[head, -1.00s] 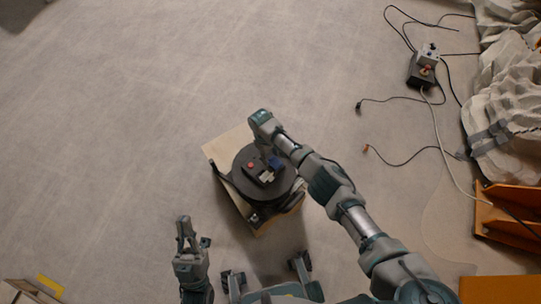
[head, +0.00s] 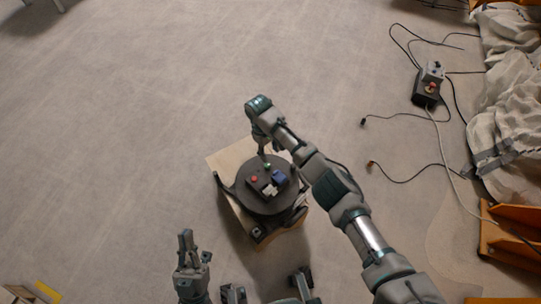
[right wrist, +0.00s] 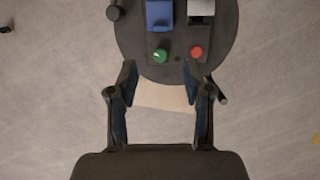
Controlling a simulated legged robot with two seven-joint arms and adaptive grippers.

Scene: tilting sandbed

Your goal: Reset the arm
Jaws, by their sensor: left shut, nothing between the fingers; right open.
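A round dark platform (head: 243,200) carries a small control box with a red button (head: 254,179), a green knob (head: 267,167) and a blue part (head: 279,177). The right wrist view shows the green knob (right wrist: 160,55), red button (right wrist: 196,52), blue part (right wrist: 160,14) and a grey-topped switch (right wrist: 200,10). My right gripper (right wrist: 160,72) is open and empty, its fingertips at the platform's near edge in that view. In the head view my right gripper (head: 262,148) is at the platform's far edge, partly hidden by its wrist. My left gripper (head: 188,240) is shut and empty, left of the platform.
The platform stands on a pale wooden base (head: 228,160) on the grey floor. A second control box (head: 428,85) with cables lies at the upper right. Crumpled cloth (head: 505,120) and an orange wooden structure (head: 510,235) line the right side. The floor at left is clear.

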